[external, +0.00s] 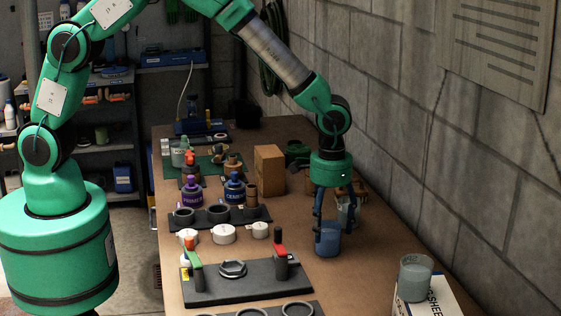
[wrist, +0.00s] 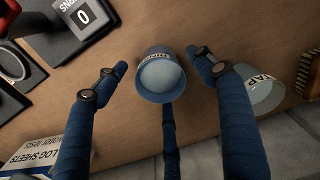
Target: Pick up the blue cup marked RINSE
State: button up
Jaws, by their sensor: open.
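The blue cup (wrist: 161,76) stands upright on the bench. In the wrist view it shows a pale label with dark letters, partly cut off, and something pale inside. In the external view the cup (external: 328,240) is below my gripper (external: 330,222). My gripper (wrist: 158,72) is open, with blue fingers on the left and right of the cup and a third finger at its near side. The side fingers look apart from the cup; whether the third touches it I cannot tell.
A grey cup (wrist: 263,92) with a label ending in AP stands close on the right in the wrist view. A dark fixture plate (external: 245,282) lies left of the blue cup. The block wall (external: 430,150) bounds the right.

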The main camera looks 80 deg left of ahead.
aim_at(328, 237)
jog(key=shift+f+b, duration=0.35)
jog(key=shift+f, duration=1.55)
jog(key=c, duration=1.4)
jog(key=shift+o, duration=0.2)
jog(key=shift+r, duration=0.15)
jog(key=shift+r, duration=0.65)
notch_tip(328, 237, up, 2)
jog(key=shift+r+p, duration=0.1)
jog(key=shift+p, duration=0.4)
jog(key=s+a, duration=0.1)
jog(key=s, duration=0.4)
jog(key=s+a+p, duration=0.1)
jog(key=s+a, duration=0.1)
jog(key=s, duration=0.3)
jog(key=s+a+r, duration=0.1)
jog(key=s, duration=0.4)
jog(key=shift+s+a+r+p, duration=0.1)
jog(key=shift+s+a+p, duration=0.1)
jog(key=shift+p, duration=0.1)
